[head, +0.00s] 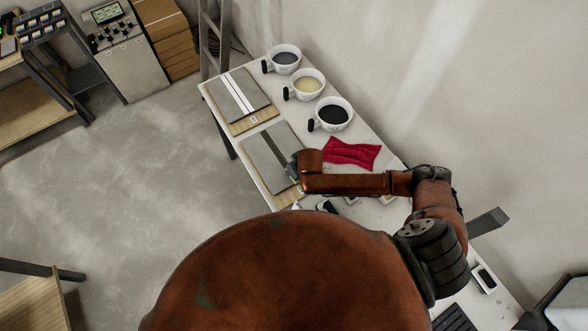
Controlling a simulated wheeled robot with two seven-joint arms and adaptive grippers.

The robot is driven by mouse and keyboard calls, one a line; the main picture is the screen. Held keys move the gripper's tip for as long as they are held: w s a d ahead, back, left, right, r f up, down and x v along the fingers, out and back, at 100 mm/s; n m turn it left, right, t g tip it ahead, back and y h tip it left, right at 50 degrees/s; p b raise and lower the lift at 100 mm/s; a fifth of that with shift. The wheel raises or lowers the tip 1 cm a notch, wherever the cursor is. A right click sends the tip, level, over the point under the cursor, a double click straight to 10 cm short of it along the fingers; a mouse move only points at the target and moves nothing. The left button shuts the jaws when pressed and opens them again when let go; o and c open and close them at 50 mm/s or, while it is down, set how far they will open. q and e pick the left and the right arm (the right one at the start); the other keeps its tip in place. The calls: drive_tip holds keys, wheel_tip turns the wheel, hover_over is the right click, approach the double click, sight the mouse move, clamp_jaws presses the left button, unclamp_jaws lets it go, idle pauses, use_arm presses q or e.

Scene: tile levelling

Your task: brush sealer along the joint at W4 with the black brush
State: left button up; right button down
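Two boards with grey tiles lie on a long white table. The far tile board (239,96) has white strips along its joint. The nearer tile board (265,157) has a dark band along its middle. Small tags on the boards are too small to read, so I cannot tell which is W4. My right gripper (294,164) is over the nearer board's right side, mostly hidden by its own brown wrist; I cannot tell whether it holds anything. I cannot make out the black brush. My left gripper is not in view.
Three white cups with black handles stand along the wall side: one with dark grey content (286,58), one cream (307,85), one black (333,114). A red cloth (350,153) lies beside my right forearm. Small items near the forearm are partly hidden.

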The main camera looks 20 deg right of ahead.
drive_tip(key=shift+f, duration=0.7)
idle(0.6)
drive_tip(key=shift+w, duration=0.2)
drive_tip(key=shift+w+a+f, duration=0.1)
drive_tip(key=shift+w+a, duration=0.1)
drive_tip(key=shift+w, duration=0.75)
drive_tip(key=shift+w, duration=0.1)
drive_tip(key=shift+w+a+r, duration=0.1)
drive_tip(key=shift+w+a, duration=0.1)
drive_tip(key=shift+w, duration=0.55)
drive_tip(key=shift+w+a+r, duration=0.1)
drive_tip(key=shift+w+a, duration=0.05)
drive_tip(key=shift+w, duration=0.65)
drive_tip(key=shift+w+a, duration=0.2)
drive_tip(key=shift+w, duration=0.55)
wheel_tip(320, 180, up, 8)
drive_tip(key=p, duration=0.8)
drive_tip(key=shift+p, duration=0.3)
